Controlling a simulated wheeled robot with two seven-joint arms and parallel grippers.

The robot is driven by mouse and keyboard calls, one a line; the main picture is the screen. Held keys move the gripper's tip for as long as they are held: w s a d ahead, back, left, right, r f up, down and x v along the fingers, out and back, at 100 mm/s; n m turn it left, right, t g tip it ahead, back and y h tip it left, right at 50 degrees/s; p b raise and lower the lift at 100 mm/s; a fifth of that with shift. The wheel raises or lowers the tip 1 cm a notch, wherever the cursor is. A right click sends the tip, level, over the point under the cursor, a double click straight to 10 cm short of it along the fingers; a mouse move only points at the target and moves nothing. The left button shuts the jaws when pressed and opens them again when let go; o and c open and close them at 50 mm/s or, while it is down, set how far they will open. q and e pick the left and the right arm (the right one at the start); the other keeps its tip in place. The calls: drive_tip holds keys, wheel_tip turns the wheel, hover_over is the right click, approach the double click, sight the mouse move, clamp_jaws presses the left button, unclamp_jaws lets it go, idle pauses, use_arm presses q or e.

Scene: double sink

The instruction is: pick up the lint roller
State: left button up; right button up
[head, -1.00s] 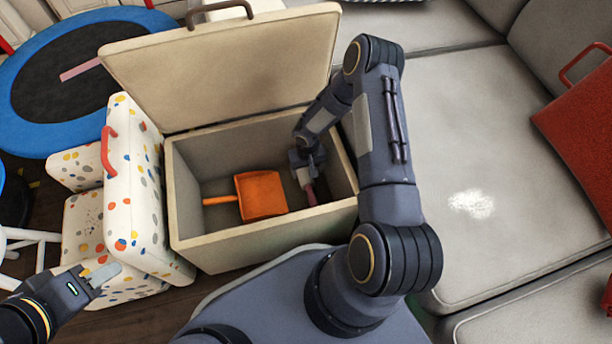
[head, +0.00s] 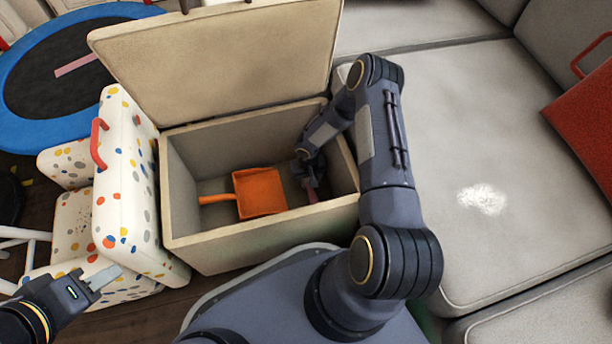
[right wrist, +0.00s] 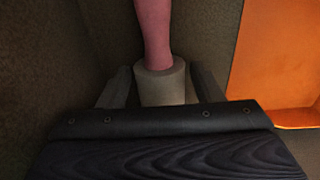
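The lint roller has a pink handle and a pale grey roller. It is in the open beige storage box (head: 215,252), near its right side; its handle (head: 312,195) shows just below my right gripper (head: 310,182). In the right wrist view the roller head (right wrist: 162,84) lies between the two fingers of my right gripper (right wrist: 162,88), with narrow dark gaps on both sides. That gripper looks open around it. My left gripper (head: 105,279) is outside the box at the lower left; its finger spacing is unclear.
An orange dustpan (head: 259,193) lies in the box, left of the lint roller. The box lid (head: 220,60) stands open behind. Spotted cushions (head: 125,190) stand close on the left, and a grey sofa (head: 480,130) is on the right.

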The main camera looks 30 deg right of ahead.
drive_tip(key=c, duration=0.8)
drive_tip(key=shift+r+p, duration=5.7)
drive_tip(key=shift+r, duration=8.35)
